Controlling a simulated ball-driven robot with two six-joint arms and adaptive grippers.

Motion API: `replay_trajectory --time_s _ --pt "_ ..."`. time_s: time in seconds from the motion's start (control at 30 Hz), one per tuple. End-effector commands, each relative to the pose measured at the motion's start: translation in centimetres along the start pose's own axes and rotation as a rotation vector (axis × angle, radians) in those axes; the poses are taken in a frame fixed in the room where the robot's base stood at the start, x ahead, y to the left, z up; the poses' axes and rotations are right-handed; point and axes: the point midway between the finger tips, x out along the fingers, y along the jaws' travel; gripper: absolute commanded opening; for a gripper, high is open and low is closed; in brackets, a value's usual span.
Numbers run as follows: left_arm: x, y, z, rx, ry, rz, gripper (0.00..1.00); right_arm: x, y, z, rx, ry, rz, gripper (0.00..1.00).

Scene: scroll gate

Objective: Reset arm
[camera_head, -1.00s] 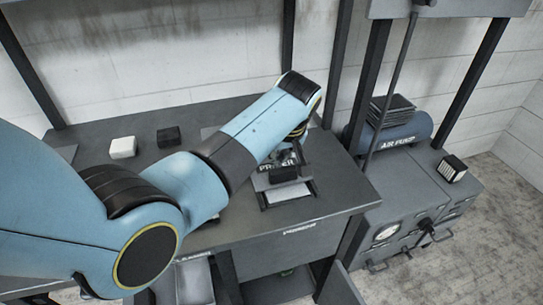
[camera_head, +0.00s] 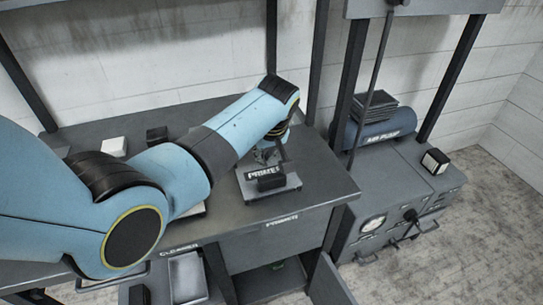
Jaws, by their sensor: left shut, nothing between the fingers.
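My left arm comes in from the left and reaches across the dark workbench (camera_head: 315,170). Its left gripper (camera_head: 266,158) points down at the arm's far end and is partly hidden by the wrist. It is shut and holds nothing. Just below it in the picture is a grey tray (camera_head: 287,187) marked "PRIMER" with a black block (camera_head: 270,181) on it. I cannot tell whether the gripper touches anything there. My right gripper is out of view.
A white block (camera_head: 113,147) and a black block (camera_head: 157,135) lie at the bench's back left. A grey machine (camera_head: 395,185) with an air pump (camera_head: 385,132) and a black-and-white block (camera_head: 435,161) stands to the right. An open compartment marked "CLEANER" holds a pale tray (camera_head: 188,278). Floor is clear at far right.

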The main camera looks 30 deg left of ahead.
Motion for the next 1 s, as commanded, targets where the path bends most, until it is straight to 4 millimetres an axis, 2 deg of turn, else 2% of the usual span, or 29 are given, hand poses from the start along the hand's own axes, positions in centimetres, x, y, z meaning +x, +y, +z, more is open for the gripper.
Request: replay_trajectory --time_s 0.23,0.33,0.4,0.53,0.77,0.87,1.0 --pt "-6.0 0.1 -0.2 -0.002 0.004 0.006 0.0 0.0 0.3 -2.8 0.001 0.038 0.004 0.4" --pt "-7.8 0.0 -0.2 -0.001 0.004 0.004 0.0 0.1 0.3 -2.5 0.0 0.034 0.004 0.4" --pt "-8.8 0.1 -0.2 -0.001 0.005 0.003 0.0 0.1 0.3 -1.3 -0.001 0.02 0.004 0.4" --pt "-9.8 0.1 -0.2 -0.001 0.004 0.003 0.0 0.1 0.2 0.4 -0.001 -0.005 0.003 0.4" --pt "-10.0 -0.4 0.0 0.009 0.003 0.002 0.0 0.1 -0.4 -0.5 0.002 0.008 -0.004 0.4" --pt "-9.5 -2.5 1.2 0.063 0.0 0.009 0.0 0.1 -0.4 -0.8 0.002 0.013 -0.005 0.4" --pt "-9.4 -8.3 5.0 0.248 -0.003 0.043 0.0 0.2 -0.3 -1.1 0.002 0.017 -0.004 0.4"
